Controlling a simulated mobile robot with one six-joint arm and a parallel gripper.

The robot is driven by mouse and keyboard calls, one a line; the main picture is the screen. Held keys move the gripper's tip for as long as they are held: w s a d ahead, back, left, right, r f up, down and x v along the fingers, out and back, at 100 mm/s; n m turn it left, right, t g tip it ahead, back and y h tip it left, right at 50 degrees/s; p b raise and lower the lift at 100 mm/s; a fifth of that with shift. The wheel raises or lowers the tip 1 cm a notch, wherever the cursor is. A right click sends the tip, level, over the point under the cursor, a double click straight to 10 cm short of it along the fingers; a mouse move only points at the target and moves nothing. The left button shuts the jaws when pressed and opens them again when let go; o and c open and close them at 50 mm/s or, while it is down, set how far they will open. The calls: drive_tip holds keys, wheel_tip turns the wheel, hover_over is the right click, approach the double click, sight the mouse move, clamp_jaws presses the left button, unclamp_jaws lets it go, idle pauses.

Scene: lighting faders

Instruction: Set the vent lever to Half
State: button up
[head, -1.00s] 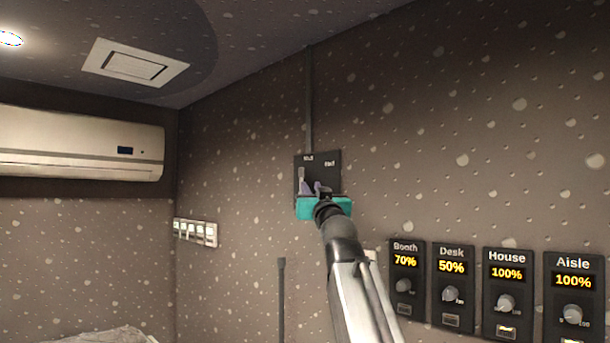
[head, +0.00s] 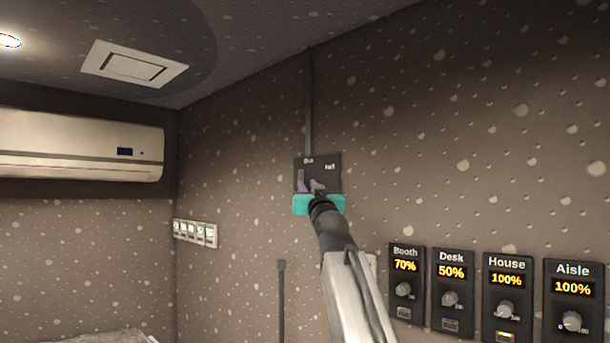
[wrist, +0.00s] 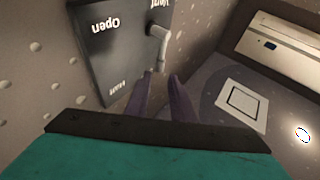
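The vent panel (head: 333,178) is a dark plate on the wall with white labels. In the wrist view the panel (wrist: 98,50) appears upside down, with "Open" readable, a smaller label near its lower edge and part of "Vent" at the top. The grey vent lever (wrist: 159,45) sticks out at the panel's right edge there. My gripper (wrist: 160,76) has two purple fingers, apart, with their tips close to the lever's free end. Contact cannot be told. In the head view my gripper (head: 308,184), with its teal body, covers the panel's lower part.
A conduit (head: 309,100) runs up from the panel. To the lower right are dimmer boxes, including Booth (head: 406,284) and Aisle (head: 573,297). A switch strip (head: 195,233) is at left, below an air conditioner (head: 80,145). The wall above the dimmers is clear.

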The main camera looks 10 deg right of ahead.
sight(303, 176)
drive_tip(key=p+x, duration=0.2)
drive_tip(key=x, duration=0.5)
drive_tip(key=shift+s+r, duration=0.1)
drive_tip(key=shift+r, duration=0.05)
drive_tip(key=shift+p+x, duration=0.6)
drive_tip(key=shift+x, duration=0.25)
drive_tip(key=shift+c, duration=0.5)
clamp_jaws()
drive_tip(key=shift+d, duration=0.15)
